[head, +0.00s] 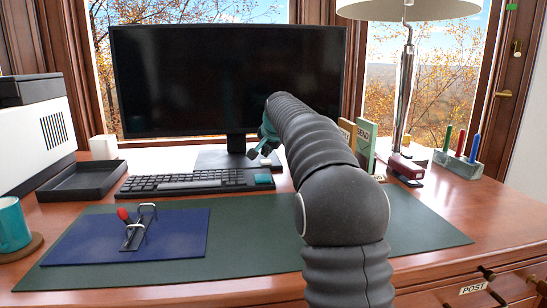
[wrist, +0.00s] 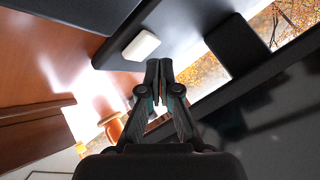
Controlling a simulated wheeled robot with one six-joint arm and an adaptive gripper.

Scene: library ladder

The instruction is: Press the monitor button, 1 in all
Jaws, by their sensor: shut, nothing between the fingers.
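The monitor (head: 215,80) stands at the back of the desk with a black screen. Its dark foot (head: 212,160) rests on the desk and also shows in the wrist view (wrist: 185,22). A small white rounded block (wrist: 141,46) sits on the foot near its edge; it looks like the button, but I see no label. My gripper (head: 254,153) is in front of the monitor's lower edge, by the foot. In the wrist view its fingertips (wrist: 158,66) are together and empty, beside the white block in the picture. I cannot tell whether they touch anything.
A keyboard (head: 195,182) lies left of my gripper. Books (head: 364,143), a lamp (head: 403,95) and a red stapler (head: 406,167) stand to the right. A blue pad (head: 180,240) with a metal clip lies in front. The green mat (head: 425,225) is clear at right.

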